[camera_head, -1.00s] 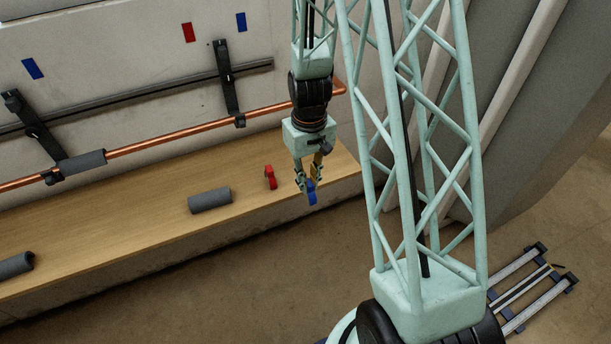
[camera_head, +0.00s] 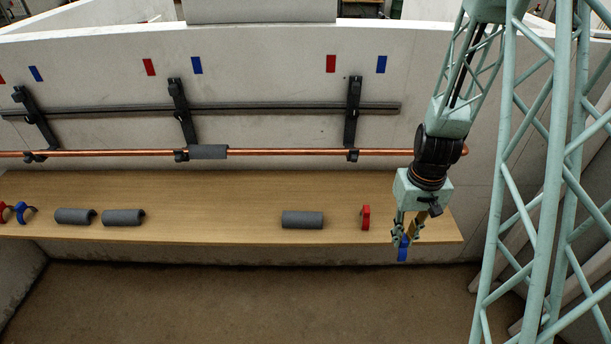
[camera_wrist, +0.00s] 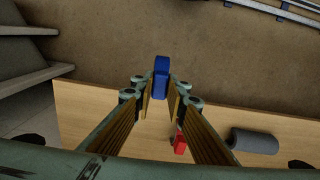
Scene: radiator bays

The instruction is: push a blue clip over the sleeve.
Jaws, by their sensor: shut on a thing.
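My gripper (camera_head: 408,238) is shut on a blue clip (camera_head: 403,250) and holds it above the right end of the wooden bench, near its front edge. In the wrist view the blue clip (camera_wrist: 161,78) sits between the fingertips. A grey sleeve (camera_head: 208,152) is on the copper pipe (camera_head: 290,152), just right of the middle bracket, well to the left of my gripper. No clip is visible on that sleeve. Another blue clip (camera_head: 21,212) lies at the bench's far left.
The wooden bench (camera_head: 200,225) carries loose grey sleeves (camera_head: 303,220), a red clip (camera_head: 365,217) close left of my gripper, and another red clip (camera_head: 3,212). Dark brackets (camera_head: 352,110) hold the pipe. Red and blue marks (camera_head: 381,64) are on the wall above. The floor in front is clear.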

